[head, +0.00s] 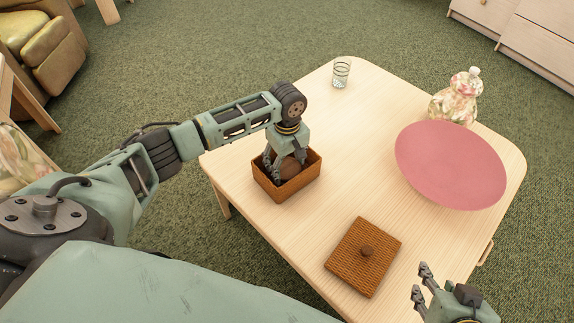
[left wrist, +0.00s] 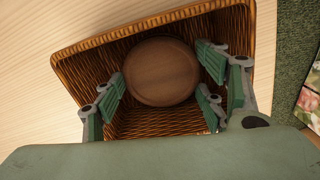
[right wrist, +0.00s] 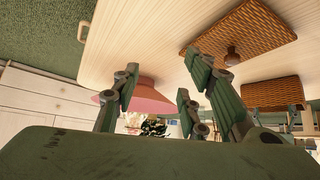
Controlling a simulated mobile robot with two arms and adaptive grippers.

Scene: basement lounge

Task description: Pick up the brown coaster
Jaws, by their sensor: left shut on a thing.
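The brown coaster (left wrist: 161,72) is a round wooden disc inside an open wicker basket (head: 293,189) on the table. It also shows in the head view (head: 289,169), partly covered by my fingers. My left gripper (head: 286,166) reaches down into the basket and is shut on the coaster, with fingers on both sides of it in the left wrist view. I cannot tell whether the coaster touches the basket floor. My right gripper (head: 424,288) is open and empty, over the near right edge of the table.
The table's middle is clear. An armchair (head: 45,50) stands far left, drawers (head: 530,40) far right.

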